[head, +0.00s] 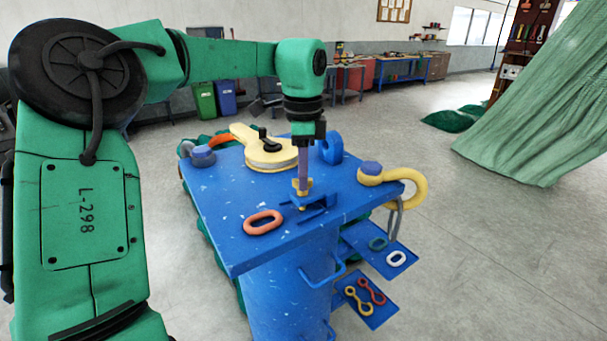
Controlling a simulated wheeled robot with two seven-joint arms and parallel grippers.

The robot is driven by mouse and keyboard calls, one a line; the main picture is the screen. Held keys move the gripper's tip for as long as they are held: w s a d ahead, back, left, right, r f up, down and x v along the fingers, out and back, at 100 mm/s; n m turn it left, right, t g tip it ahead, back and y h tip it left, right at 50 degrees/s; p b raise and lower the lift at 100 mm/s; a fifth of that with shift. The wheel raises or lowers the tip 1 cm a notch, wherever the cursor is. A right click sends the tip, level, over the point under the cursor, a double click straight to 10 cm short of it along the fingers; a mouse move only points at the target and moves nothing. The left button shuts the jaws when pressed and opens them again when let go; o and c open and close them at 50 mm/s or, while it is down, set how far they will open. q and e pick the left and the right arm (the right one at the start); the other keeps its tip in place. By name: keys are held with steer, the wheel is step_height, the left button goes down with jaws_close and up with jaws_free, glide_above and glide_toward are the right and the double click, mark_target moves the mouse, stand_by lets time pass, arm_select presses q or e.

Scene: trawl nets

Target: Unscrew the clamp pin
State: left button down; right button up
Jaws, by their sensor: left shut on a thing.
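The blue clamp (318,208) sits on the blue table top (225,215), near its front middle. A brass pin with a wide collar (302,187) stands upright at the clamp. A purple rod (303,172) rises straight up from the brass part; I cannot tell whether it is one piece with the pin. My left gripper (305,140) points down over the clamp, shut on the upper end of the purple rod. Its fingertips are partly hidden. My right gripper is not in view.
An orange link (263,222) lies left of the clamp. A cream block (266,150) stands behind it, and a yellow shackle (400,184) is at the right corner. Side trays (397,270) hold several links. Green netting (550,100) hangs at right, with open floor between.

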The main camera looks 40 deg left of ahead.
arm_select(q)
steer(key=n, duration=0.4)
steer(key=shift+s+f+n, duration=0.1)
steer(key=shift+f+n, duration=0.2)
steer(key=n, duration=0.4)
steer(key=shift+n, duration=0.3)
steer(key=c, duration=0.9)
jaws_free()
steer(key=shift+s+d+r, duration=0.1)
steer(key=shift+d+r, duration=0.05)
steer(key=shift+w+a, duration=0.2)
steer(key=shift+a, duration=0.1)
